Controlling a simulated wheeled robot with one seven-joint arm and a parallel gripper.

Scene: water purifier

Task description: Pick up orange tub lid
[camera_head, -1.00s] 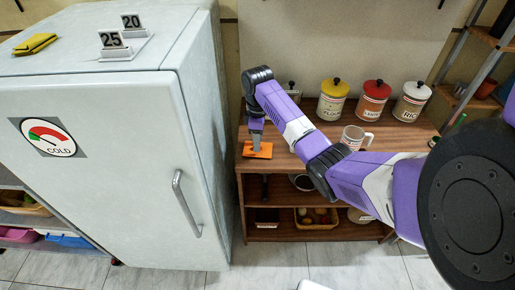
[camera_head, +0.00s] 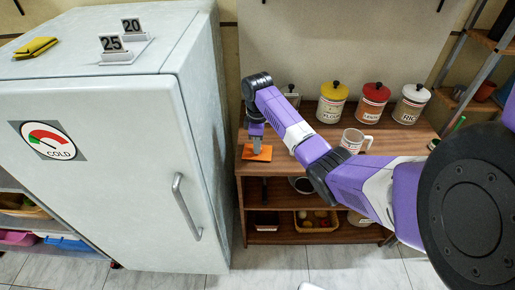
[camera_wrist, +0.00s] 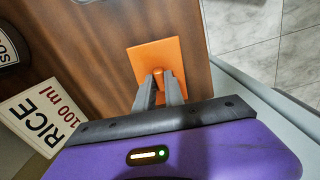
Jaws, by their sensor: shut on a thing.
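The orange tub lid (camera_head: 257,153) is a flat square piece near the left front edge of the wooden counter, beside the fridge. In the wrist view the lid (camera_wrist: 157,55) shows a small raised orange knob in its lower part. My gripper (camera_head: 257,148) points down at the lid from above. In the wrist view my gripper's two grey fingers (camera_wrist: 162,80) are closed on the knob, one on each side. Whether the lid touches the counter or is slightly raised, I cannot tell.
The white fridge (camera_head: 110,170) stands close on the left. Yellow (camera_head: 331,103), red (camera_head: 371,103) and white (camera_head: 410,104) canisters line the counter's back. A mug (camera_head: 354,140) stands to the right. In the wrist view, a RICE card (camera_wrist: 42,118) is at the left.

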